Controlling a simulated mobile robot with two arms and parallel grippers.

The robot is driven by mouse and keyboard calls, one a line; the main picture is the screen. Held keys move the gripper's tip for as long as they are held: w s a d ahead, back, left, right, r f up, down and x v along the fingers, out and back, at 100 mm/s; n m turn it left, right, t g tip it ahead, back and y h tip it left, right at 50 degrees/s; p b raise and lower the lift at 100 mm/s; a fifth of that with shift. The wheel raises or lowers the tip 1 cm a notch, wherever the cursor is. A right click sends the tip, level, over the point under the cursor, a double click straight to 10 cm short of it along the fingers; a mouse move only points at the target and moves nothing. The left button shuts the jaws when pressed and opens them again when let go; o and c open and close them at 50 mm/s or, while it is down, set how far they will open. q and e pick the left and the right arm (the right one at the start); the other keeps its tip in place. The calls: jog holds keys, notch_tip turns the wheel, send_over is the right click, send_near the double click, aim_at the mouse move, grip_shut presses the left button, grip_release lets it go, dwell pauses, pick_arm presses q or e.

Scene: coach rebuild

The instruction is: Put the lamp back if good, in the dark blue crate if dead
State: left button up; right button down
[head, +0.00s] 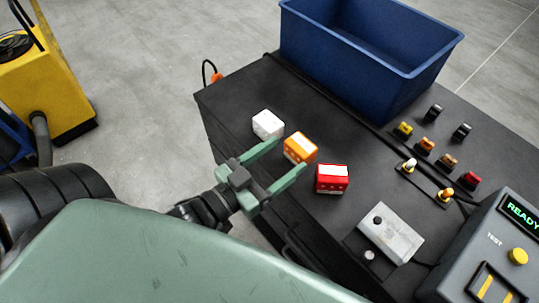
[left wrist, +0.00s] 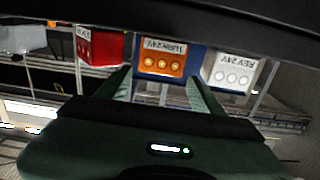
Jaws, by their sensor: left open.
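Three block-shaped lamp units stand in a row on the black bench top: a white one (head: 268,125), an orange one (head: 300,148) and a red one (head: 332,179). In the left wrist view the orange lamp (left wrist: 163,60) shows between my fingers, the red lamp (left wrist: 100,47) to its left and the white lamp (left wrist: 232,72) to its right. My left gripper (head: 291,155) is open, its fingertips at the near side of the orange lamp; I cannot tell if they touch it. The dark blue crate (head: 365,65) stands at the back; its visible inside is empty. My right gripper is not in view.
A grey tester (head: 510,245) with a green READY display and a yellow TEST button stands at the right. A pale grey box (head: 391,234) lies near it. Several small coloured parts sit behind. A yellow machine (head: 45,85) stands on the floor at left.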

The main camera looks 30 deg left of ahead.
pick_arm(q)
jog(key=v, duration=0.3)
jog(key=shift+s+a, duration=0.1)
jog(key=shift+s, duration=0.05)
dwell(0.6)
